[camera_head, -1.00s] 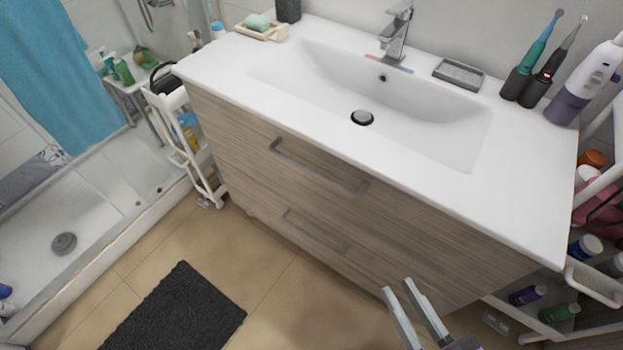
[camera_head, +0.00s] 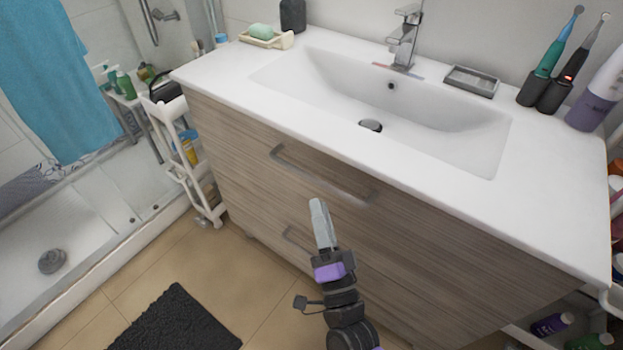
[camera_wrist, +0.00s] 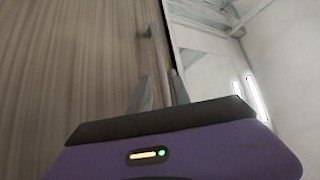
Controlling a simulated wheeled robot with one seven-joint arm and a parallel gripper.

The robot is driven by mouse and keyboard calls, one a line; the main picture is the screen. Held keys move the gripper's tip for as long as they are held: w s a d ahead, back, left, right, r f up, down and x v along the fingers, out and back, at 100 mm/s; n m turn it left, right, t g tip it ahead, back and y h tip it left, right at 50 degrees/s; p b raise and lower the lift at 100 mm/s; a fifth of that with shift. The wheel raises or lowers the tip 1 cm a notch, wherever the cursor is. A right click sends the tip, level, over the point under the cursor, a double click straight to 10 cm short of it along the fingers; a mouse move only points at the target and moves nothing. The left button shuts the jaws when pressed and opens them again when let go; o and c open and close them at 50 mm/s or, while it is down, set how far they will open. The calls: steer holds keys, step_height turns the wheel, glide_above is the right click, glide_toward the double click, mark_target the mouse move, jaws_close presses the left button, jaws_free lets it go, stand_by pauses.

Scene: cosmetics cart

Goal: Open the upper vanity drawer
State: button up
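The vanity's upper drawer (camera_head: 232,135) has a wood-grain front and sits flush, closed. Its grey bar handle (camera_head: 300,170) is partly near my fingertips in the head view. My gripper (camera_head: 320,212) is in front of the vanity with its fingertips just below the upper handle, seen edge-on. In the wrist view my gripper (camera_wrist: 160,92) has its two fingers apart, and the handle bar (camera_wrist: 156,50) runs down toward the gap between them. I cannot tell if they touch it. The lower drawer handle (camera_head: 294,240) is partly hidden by my gripper.
The white basin top (camera_head: 225,76) overhangs the drawers. A white rolling cart (camera_head: 185,160) stands left of the vanity, and shelves with bottles are at the right. A dark mat (camera_head: 178,325) lies on the tiled floor, which is otherwise clear in front.

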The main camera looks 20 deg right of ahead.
mark_target(311, 176)
steer(key=shift+p+x, duration=0.3)
steer(key=shift+x, duration=3.6)
jaws_close()
